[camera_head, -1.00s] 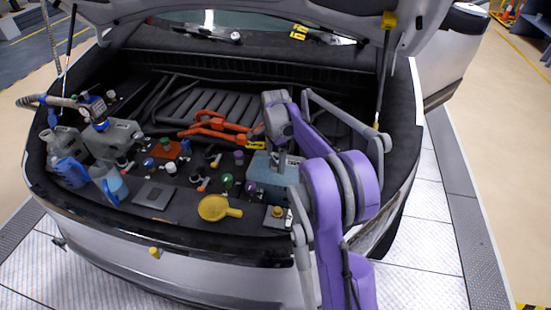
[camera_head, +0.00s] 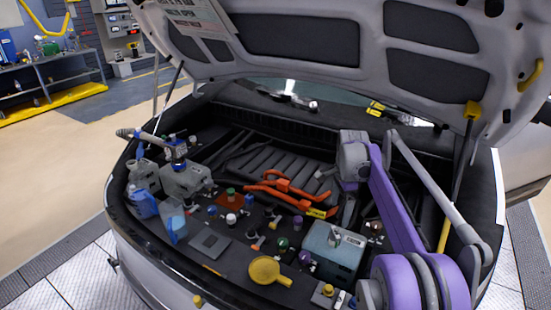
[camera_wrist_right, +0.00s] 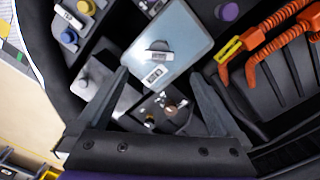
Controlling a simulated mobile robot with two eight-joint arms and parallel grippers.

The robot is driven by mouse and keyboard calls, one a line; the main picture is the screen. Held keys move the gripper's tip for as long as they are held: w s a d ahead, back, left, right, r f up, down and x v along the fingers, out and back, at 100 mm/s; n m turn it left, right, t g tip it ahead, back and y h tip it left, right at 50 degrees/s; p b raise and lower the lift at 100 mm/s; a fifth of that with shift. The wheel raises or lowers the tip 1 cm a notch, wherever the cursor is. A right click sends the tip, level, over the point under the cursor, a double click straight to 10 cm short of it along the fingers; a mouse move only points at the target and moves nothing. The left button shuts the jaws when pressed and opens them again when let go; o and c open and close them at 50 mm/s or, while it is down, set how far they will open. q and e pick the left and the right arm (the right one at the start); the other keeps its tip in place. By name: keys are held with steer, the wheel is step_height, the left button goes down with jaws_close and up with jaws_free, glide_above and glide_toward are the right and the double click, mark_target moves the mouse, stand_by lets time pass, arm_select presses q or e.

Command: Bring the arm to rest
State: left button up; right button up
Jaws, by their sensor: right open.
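My right gripper (camera_head: 350,205) hangs over the engine bay, just behind the blue-grey reservoir box (camera_head: 325,262) with a small grey cap on top. In the right wrist view my right gripper (camera_wrist_right: 159,75) has its two dark fingers spread wide with nothing held between them. The reservoir box (camera_wrist_right: 165,45) shows beyond the fingertips there. My purple right arm (camera_head: 395,210) comes in from the lower right. My left gripper is in neither view.
The raised hood (camera_head: 340,40) hangs above the bay, with a prop strut (camera_head: 466,145) at right. Orange cables (camera_head: 290,190) lie mid-bay.

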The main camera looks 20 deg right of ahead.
steer(key=s+a+n+t, duration=0.3)
steer(key=s+a+n, duration=0.6)
steer(key=a, duration=0.5)
steer(key=s+a+f+n+t, duration=0.1)
steer(key=s+a+f+n, duration=0.1)
steer(key=s, duration=0.3)
steer(key=s+a+f+n+t, duration=0.1)
steer(key=s+a+f+n, duration=0.2)
steer(key=s+a+n, duration=0.1)
steer(key=s+a+f+n, duration=0.3)
steer(key=s+a+n, duration=0.1)
steer(key=s+n, duration=0.1)
steer(key=shift+s+f+t, duration=0.2)
steer(key=shift+s+t, duration=0.2)
steer(key=shift+s, duration=0.1)
